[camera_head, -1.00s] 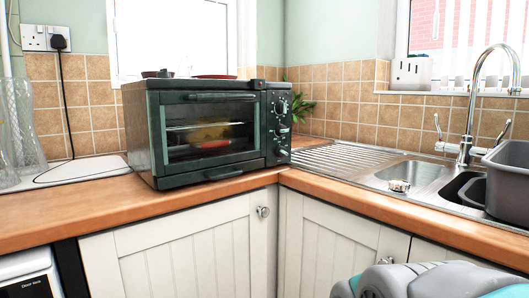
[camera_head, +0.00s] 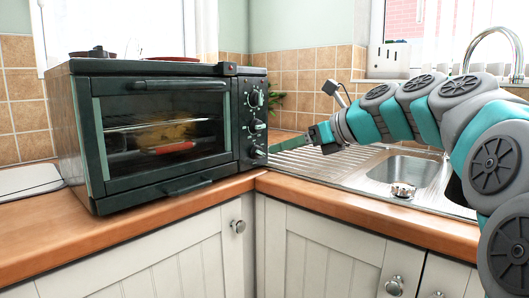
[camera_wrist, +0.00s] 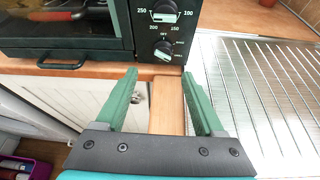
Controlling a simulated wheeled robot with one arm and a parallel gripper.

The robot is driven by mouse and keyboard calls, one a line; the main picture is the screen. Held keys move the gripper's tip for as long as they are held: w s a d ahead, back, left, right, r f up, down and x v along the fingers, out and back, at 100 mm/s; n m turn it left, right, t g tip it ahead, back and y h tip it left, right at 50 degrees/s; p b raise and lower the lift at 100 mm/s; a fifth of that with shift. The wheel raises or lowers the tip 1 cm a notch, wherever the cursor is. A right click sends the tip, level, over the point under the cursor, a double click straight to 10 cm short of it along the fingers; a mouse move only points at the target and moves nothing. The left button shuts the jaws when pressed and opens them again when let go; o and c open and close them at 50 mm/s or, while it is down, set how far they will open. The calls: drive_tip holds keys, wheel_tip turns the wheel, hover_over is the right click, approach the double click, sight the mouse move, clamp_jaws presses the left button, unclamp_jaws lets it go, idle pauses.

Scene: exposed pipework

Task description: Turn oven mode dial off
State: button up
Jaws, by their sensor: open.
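The dark green toaster oven (camera_head: 160,130) stands on the counter at left, with a column of dials on its right side. In the wrist view, the lowest dial (camera_wrist: 164,50) has "OFF" printed above it and sits just above the gap between my fingertips. I cannot read its exact setting. The temperature dial (camera_wrist: 164,14) is above it. In the head view, the lowest dial (camera_head: 257,153) is close to my fingers. My gripper (camera_wrist: 160,74) is open and empty, its green fingers pointing at the panel below and around the dial, seemingly not touching it.
The metal drainboard (camera_wrist: 260,90) and sink (camera_head: 403,171) lie to the right of the oven. The wooden counter edge (camera_head: 340,220) runs below my arm, above white cabinets. Pans sit on the oven top. The oven's lower handle (camera_wrist: 62,64) is left of my fingers.

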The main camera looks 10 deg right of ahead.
sight(262, 152)
drive_tip(key=shift+w+d+r, duration=0.15)
drive_tip(key=shift+w, duration=0.1)
drive_tip(key=x, duration=0.7)
drive_tip(key=shift+w+a, duration=0.2)
drive_tip(key=shift+a, duration=0.05)
clamp_jaws()
